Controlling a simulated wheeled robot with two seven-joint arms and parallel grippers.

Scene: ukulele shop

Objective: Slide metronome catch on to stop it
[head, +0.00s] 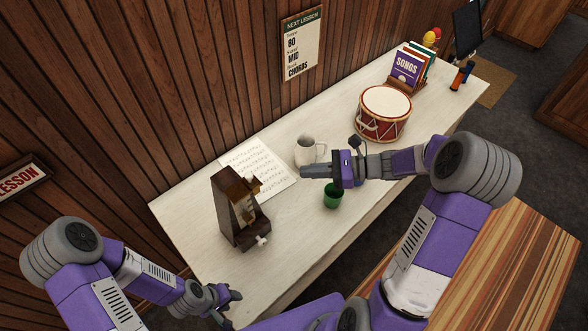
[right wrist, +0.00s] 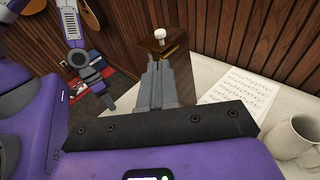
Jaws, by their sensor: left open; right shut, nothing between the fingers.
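The metronome (head: 232,205) is a dark wooden tapered case standing upright on the left part of the counter. A small white knob (head: 262,240) sticks out low on its side; I cannot tell whether this is the catch. In the right wrist view the metronome is partly hidden behind my fingers, with a white knob (right wrist: 160,33) beyond their tips. My right gripper (head: 303,172) is shut and empty, apart from the metronome, above the counter near the mug. My left gripper (head: 232,299) is open and empty, low at the counter's near edge, below the metronome.
A music sheet (head: 262,167) lies behind the metronome. A white mug (head: 307,150) and a green cup (head: 331,197) stand close to my right gripper. A red drum (head: 383,114) and songbooks (head: 407,68) are further right on the counter (head: 205,238). A striped wooden surface (head: 500,270) is at lower right.

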